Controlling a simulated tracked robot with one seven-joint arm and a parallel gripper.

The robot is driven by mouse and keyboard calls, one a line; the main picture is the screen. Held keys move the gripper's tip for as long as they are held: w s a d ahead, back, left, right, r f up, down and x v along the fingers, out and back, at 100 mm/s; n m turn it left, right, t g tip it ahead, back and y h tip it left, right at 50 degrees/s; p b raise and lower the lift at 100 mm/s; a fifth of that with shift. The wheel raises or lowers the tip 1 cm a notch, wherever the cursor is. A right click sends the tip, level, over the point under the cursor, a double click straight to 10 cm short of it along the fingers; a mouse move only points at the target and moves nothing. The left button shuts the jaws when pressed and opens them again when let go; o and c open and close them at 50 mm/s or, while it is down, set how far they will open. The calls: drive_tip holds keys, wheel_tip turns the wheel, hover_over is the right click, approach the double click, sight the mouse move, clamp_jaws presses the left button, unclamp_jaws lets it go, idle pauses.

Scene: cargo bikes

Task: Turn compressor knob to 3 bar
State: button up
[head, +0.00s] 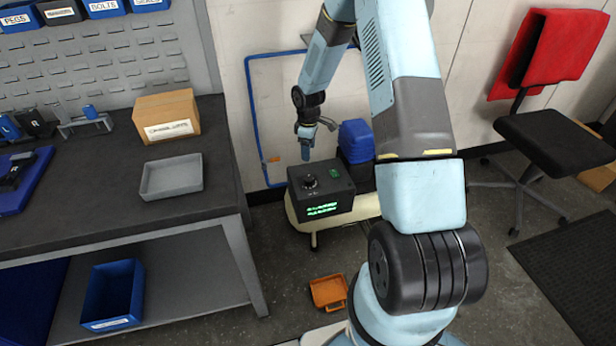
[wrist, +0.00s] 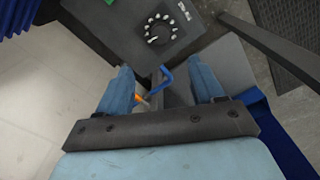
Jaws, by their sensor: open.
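The compressor's black control box (head: 338,190) sits on a cream tank (head: 368,207). Its dark knob (head: 310,182) is on the top face, and a lit green display (head: 322,208) is on the front. In the wrist view the knob (wrist: 153,40) is ringed by white marks near the top of the picture. Its pointer setting and the display text are too small to read. My gripper (head: 306,150) hangs above the box, pointing down, apart from the knob. In the wrist view my gripper (wrist: 164,72) is open, with nothing held between its two blue fingers.
A workbench (head: 100,215) with a grey tray (head: 171,176) and cardboard box (head: 167,116) stands left. A blue hose (head: 250,100) runs along the wall. An orange bin (head: 328,292) lies on the floor in front. A black chair (head: 555,140) stands right.

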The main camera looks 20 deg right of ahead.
sight(308, 178)
wheel_tip(308, 178, down, 15)
drive_tip(key=shift+r, duration=0.2)
idle(0.5)
drive_tip(key=c, duration=1.1)
